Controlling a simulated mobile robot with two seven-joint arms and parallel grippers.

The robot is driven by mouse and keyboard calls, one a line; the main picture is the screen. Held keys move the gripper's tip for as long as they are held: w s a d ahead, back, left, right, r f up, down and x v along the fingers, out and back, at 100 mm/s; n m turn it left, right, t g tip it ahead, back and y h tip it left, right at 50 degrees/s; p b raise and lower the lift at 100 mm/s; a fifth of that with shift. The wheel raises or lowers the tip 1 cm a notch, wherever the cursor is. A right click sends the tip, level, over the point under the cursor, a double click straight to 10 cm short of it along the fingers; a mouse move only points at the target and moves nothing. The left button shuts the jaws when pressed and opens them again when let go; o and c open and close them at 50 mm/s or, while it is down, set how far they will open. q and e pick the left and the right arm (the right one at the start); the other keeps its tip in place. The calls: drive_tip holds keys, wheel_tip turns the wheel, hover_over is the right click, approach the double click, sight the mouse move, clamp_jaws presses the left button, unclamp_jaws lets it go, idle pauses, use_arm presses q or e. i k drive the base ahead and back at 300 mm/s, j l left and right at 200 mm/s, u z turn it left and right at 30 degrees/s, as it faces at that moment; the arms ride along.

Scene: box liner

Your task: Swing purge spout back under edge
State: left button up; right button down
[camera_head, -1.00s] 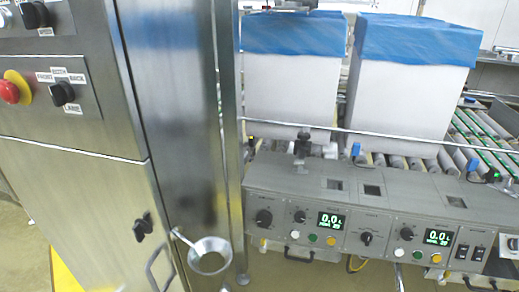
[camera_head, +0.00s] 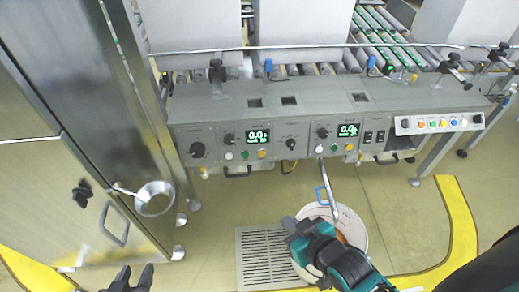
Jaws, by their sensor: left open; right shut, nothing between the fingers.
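The purge spout (camera_head: 331,192) is a slim grey metal tube with a blue loop on its side. It comes out from under the front edge of the control console (camera_head: 285,140) and slants down to the white bucket (camera_head: 358,222). Its lower end is over or inside the bucket's rim; I cannot tell which. My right gripper (camera_head: 296,230), teal and black, is over the bucket's left side, just below the blue loop and apart from it. It looks shut and empty, and its arm hides part of the bucket. My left gripper (camera_head: 131,280) shows two dark, spread fingers at the bottom left, far from the spout.
A steel cabinet (camera_head: 60,110) stands at the left, with a metal funnel (camera_head: 155,198) on its side. A floor grate (camera_head: 262,258) lies left of the bucket. A yellow floor stripe (camera_head: 461,225) curves at the right. The floor between cabinet and grate is clear.

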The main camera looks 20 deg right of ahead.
sight(324, 176)
drive_tip(key=z, duration=1.35)
